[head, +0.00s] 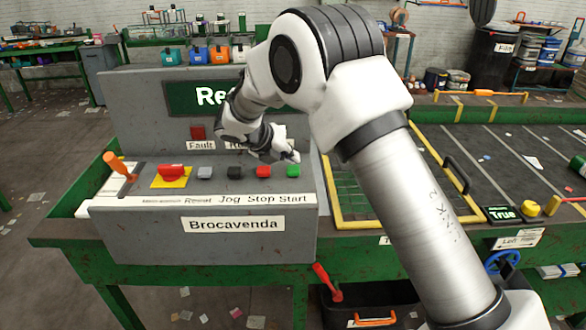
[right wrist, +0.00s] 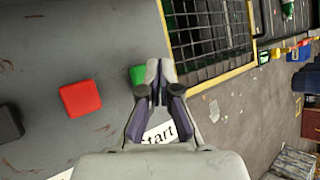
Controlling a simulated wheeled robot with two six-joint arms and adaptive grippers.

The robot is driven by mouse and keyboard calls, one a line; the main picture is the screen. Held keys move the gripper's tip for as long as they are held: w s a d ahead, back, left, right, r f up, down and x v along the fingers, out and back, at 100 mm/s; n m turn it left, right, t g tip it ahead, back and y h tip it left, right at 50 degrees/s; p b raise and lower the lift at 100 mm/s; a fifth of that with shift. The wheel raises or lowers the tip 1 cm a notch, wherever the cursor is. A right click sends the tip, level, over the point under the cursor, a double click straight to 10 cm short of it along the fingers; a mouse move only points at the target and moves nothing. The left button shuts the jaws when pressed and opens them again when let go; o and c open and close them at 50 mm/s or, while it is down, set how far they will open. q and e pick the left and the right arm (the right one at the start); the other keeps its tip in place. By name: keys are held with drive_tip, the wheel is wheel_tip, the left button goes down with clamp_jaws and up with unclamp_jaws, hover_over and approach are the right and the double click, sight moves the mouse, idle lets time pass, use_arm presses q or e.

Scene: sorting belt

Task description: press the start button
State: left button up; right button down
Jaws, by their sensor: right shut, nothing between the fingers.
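The green start button (head: 293,171) is at the right end of the row on the grey control panel (head: 250,250), above the word Start. My right gripper (head: 292,157) is shut and empty, with its tips just above the green button in the head view. In the right wrist view the shut fingertips (right wrist: 158,70) partly overlap the green button (right wrist: 137,75), which shows at their left. I cannot tell whether they touch it. The red stop button (head: 263,171) is left of it and also shows in the right wrist view (right wrist: 80,98). My left gripper is not in view.
A black button (head: 235,172), a grey button (head: 205,172) and a red knob on a yellow plate (head: 171,178) continue the row leftward. An orange-handled lever (head: 117,165) stands at the left. A yellow-framed grid (head: 350,190) borders the panel's right side.

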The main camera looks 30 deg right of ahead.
idle(0.3)
drive_tip(key=shift+f+p, duration=0.25)
drive_tip(key=shift+p, duration=0.1)
drive_tip(key=shift+f, duration=0.2)
